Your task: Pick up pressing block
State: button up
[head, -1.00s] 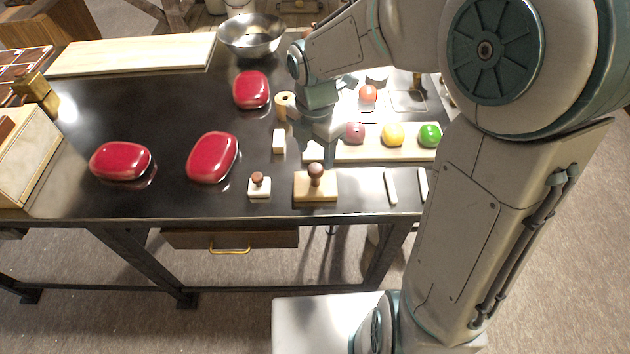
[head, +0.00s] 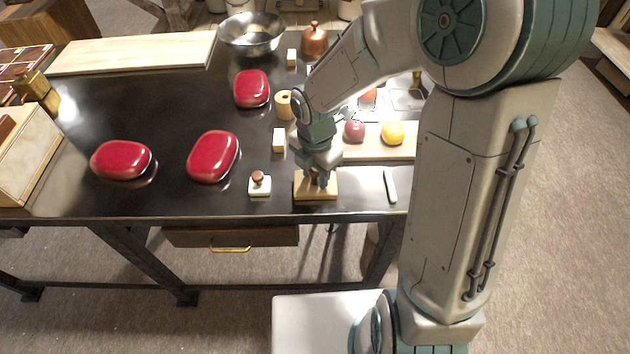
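A wide wooden block (head: 315,193) with a brown knob lies near the front edge of the dark table; it looks like the pressing block. My gripper (head: 319,178) points down right over it, with its fingers at the knob. The fingers hide most of the knob, and I cannot tell whether they are open or shut on it. The block appears to rest on the table. A smaller pale block (head: 259,190) with a brown knob stands just to its left, apart from my gripper.
Several red rounded pieces (head: 213,157) lie to the left. A pale wooden block (head: 279,140) and a wooden roll (head: 284,104) stand behind. A board with a yellow ball (head: 392,133) lies behind to the right. A white stick (head: 390,186) lies right of the wide block.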

jog(key=c, duration=0.5)
jog(key=shift+c, duration=0.2)
jog(key=shift+r, duration=0.6)
jog(key=r, duration=0.2)
jog(key=d+r, duration=0.1)
jog(key=shift+d+r, duration=0.2)
jog(key=shift+r, duration=0.15)
jog(key=d+r, duration=0.6)
jog(key=d, duration=0.4)
jog(key=shift+s+d+b, duration=0.15)
jog(key=shift+s+b, duration=0.2)
jog(key=shift+b, duration=0.05)
